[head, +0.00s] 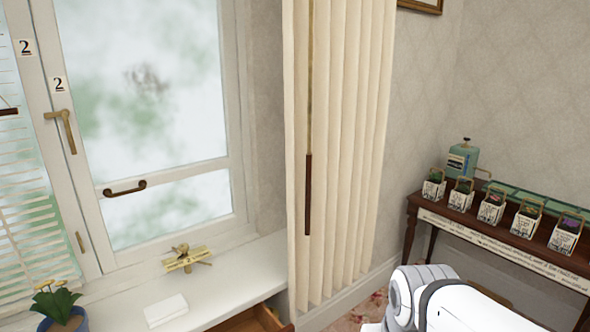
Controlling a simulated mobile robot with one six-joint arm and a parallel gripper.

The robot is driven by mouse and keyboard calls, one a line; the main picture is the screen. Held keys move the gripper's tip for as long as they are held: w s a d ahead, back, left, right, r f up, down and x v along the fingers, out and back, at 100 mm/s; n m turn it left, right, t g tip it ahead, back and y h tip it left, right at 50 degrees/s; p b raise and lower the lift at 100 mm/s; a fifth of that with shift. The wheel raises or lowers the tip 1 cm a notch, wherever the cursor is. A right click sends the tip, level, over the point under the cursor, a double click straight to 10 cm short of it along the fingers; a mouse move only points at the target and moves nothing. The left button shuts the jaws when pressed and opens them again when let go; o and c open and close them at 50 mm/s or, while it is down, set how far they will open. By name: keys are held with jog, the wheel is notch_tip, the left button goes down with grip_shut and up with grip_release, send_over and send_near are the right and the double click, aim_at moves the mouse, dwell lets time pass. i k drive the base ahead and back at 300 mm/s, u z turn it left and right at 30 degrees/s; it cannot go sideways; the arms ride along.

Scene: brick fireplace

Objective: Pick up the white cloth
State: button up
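The white cloth (166,310) lies folded and flat on the white window sill (236,277), at the lower left of the head view. It looks like a small rectangular pad. Part of my white arm shows at the lower right, well to the right of the cloth and beyond the curtain's lower edge. My gripper is outside the view.
A brass object (187,259) stands behind the cloth. A potted plant (62,306) is to its left. An open wooden drawer (254,320) is below the sill. A cream curtain (340,150) hangs right. A side table (480,222) holds several small baskets.

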aim_at(159, 313)
jog(key=u, duration=1.35)
